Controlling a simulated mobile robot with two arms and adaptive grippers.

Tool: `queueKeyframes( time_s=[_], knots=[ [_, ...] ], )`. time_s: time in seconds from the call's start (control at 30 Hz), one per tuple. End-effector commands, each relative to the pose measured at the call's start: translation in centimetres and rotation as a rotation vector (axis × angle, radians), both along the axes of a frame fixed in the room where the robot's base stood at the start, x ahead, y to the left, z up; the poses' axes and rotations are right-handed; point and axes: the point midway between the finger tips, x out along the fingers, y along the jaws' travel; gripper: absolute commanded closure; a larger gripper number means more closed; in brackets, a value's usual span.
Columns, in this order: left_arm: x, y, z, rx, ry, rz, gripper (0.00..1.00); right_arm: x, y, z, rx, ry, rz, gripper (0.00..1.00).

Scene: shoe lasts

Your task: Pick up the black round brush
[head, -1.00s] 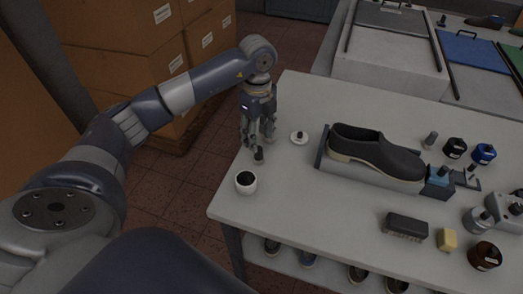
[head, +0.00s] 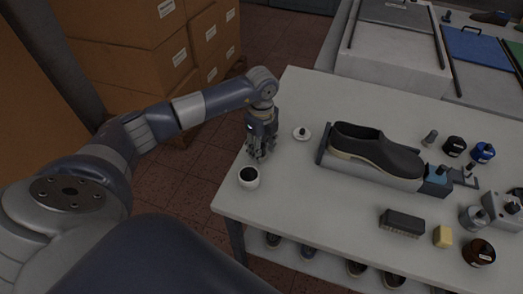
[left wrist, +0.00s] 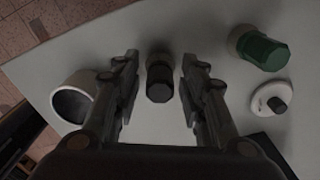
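A black round object that looks like the round brush (left wrist: 159,80) stands on the table between the fingers of my left gripper (left wrist: 158,90) in the left wrist view. Gaps show on both sides of it, so the fingers are open and apart from it. In the head view my left gripper (head: 259,148) points down over the table's left edge, just behind the white cup (head: 248,178). The brush is hidden or not distinct there. My right gripper is not in view.
A white disc with a black knob (head: 302,133) lies right of the gripper; a green jar (left wrist: 263,50) is near it. A dark shoe (head: 375,150) sits on a stand. A dark block brush (head: 403,222), yellow block (head: 442,236) and jars stand right.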

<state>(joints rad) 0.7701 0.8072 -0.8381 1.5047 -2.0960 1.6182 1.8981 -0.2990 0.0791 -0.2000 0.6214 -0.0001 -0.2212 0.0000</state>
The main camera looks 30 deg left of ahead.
Motion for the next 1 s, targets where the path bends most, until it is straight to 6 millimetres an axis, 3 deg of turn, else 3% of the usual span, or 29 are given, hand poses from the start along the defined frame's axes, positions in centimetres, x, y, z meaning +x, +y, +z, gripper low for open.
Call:
queueKeyframes(
  time_s=[0.03, 0.13, 0.53, 1.0],
  knots=[
    [0.0, 0.0, 0.0, 0.000, 0.000, 0.000, 0.81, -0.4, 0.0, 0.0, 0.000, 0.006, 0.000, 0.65],
    [0.0, 0.0, 0.0, 0.000, 0.000, 0.000, 1.00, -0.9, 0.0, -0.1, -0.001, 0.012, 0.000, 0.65],
    [0.1, 0.0, 0.8, 0.000, -0.003, 0.001, 1.00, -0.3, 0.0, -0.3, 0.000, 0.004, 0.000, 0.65],
    [0.1, 0.0, 9.0, -0.001, -0.004, 0.001, 1.00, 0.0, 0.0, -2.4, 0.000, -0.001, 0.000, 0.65]
  ],
)
